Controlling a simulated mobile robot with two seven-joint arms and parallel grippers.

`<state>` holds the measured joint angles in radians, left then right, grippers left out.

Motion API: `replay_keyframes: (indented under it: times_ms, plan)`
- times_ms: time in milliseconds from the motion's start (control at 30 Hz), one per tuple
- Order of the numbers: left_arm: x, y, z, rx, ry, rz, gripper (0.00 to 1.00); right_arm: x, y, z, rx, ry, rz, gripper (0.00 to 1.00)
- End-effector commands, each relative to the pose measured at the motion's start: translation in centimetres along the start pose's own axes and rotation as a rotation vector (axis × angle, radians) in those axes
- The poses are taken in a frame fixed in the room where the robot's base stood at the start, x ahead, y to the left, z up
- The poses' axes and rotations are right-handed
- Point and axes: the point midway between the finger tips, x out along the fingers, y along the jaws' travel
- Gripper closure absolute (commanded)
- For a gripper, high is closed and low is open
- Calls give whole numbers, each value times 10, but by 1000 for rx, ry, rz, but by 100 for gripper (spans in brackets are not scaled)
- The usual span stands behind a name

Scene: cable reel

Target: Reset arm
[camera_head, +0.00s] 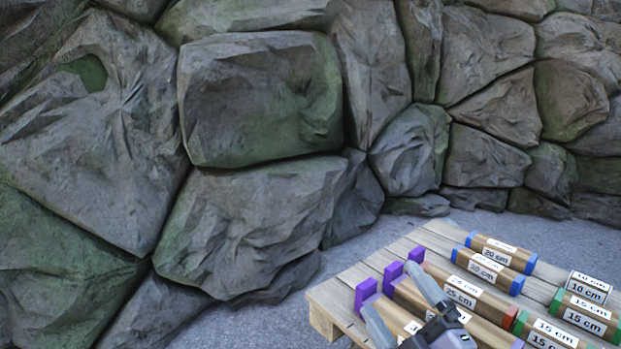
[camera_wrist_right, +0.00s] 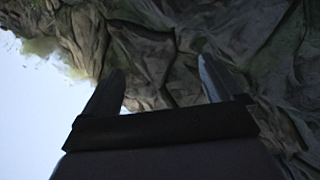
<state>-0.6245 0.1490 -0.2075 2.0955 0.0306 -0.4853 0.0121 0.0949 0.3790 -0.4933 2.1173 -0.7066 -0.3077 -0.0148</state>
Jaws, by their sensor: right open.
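My right gripper (camera_head: 400,303) shows at the lower right of the head view, in front of the pallet and its labelled pieces. Its two grey fingers are spread apart with nothing between them. In the right wrist view the open fingers (camera_wrist_right: 160,92) point toward the stone wall and pale sky, and nothing is held there. I cannot tell its exact height above the pallet. My left gripper shows in neither view.
A wooden pallet (camera_head: 337,290) stands at the lower right. It carries brown pieces with purple (camera_head: 366,291), blue (camera_head: 531,264), red and green ends, labelled 25 cm, 20 cm, 15 cm and 10 cm. A rough stone wall (camera_head: 260,100) rises behind, with grey ground (camera_head: 300,312) between.

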Motion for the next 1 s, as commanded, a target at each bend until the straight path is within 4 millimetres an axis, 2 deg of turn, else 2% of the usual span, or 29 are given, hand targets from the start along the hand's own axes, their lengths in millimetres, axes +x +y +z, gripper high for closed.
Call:
replay_keyframes:
  times_ms: [100,200,300,400,600,900,1000]
  plan:
    - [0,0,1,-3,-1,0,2,-32,-15,46,196,-276,-39,7]
    - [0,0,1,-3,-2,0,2,-69,-34,80,347,-508,-93,7]
    - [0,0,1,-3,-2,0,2,-115,-59,104,489,-737,-168,7]
    - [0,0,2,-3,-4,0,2,-164,-82,117,608,-943,-252,7]
    - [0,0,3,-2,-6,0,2,-240,-112,115,762,-1225,-398,7]
    - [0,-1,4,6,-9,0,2,-326,-134,89,908,-1519,-596,7]
    - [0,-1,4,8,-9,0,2,-313,-143,96,912,-1452,-569,7]
